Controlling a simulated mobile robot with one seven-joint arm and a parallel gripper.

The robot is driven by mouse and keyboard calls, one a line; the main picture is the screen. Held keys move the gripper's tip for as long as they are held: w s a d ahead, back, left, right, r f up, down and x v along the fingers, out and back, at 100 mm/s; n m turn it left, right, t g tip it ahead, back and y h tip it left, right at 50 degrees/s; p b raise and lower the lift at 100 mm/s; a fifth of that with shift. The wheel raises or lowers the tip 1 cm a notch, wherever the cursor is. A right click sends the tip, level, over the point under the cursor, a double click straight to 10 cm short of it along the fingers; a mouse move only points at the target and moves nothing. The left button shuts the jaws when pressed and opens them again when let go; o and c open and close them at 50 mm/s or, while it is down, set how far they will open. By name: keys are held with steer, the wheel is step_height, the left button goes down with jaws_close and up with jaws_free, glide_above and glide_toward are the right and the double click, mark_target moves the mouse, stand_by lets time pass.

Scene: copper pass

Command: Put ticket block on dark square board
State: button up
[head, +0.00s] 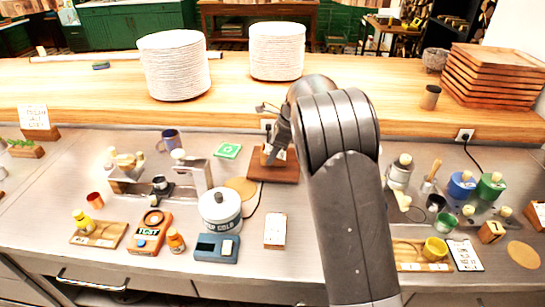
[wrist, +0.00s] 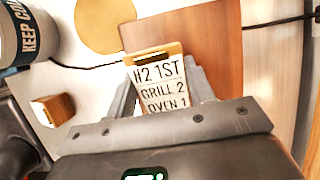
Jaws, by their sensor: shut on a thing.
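My gripper (wrist: 158,92) is shut on the ticket block (wrist: 160,82), a wooden block with a white card reading "H2 1ST", "GRILL 2", "OVEN 1". In the head view the ticket block (head: 270,156) shows at the left of my arm, at the dark square board. The dark square board (head: 262,174) is reddish brown and lies on the steel counter. In the wrist view the board (wrist: 205,32) spreads behind and right of the block. I cannot tell whether the block touches the board. My arm hides part of the fingers in the head view.
A white "KEEP COLD" pot (head: 220,211) and a round tan mat (head: 240,187) are left of the board. Another card block (head: 275,230) stands in front of it. Plate stacks (head: 276,52) stand on the shelf behind.

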steer(key=shift+f, duration=1.15)
steer(key=shift+f, duration=0.2)
steer(key=o, duration=1)
steer(key=shift+o, duration=0.2)
steer(key=v, duration=1.2)
steer(key=shift+r, duration=0.3)
